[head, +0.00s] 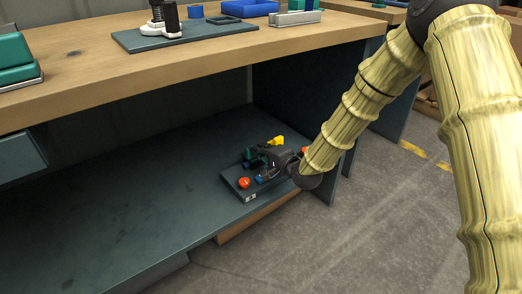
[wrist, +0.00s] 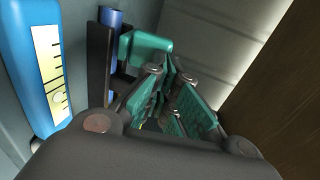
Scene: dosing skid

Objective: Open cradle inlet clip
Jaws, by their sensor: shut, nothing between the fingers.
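A small dark base plate (head: 250,192) with fittings sits on the lower shelf in the head view, carrying a red knob (head: 244,183) and a yellow part (head: 277,141). My gripper (head: 268,163) is down among these fittings and hides part of them. In the wrist view, my gripper (wrist: 168,100) is shut and empty. A teal block (wrist: 146,48) lies just beyond the fingers, beside a dark upright bracket (wrist: 98,70) with a blue rod (wrist: 112,20). I cannot tell which part is the inlet clip, or whether the fingers touch the teal block.
A blue cylinder with a yellow scale (wrist: 47,65) stands close at the left in the wrist view. The wooden worktop (head: 140,68) overhangs the lower shelf (head: 130,205). The shelf is clear left of the base plate. A side panel (head: 318,95) stands behind.

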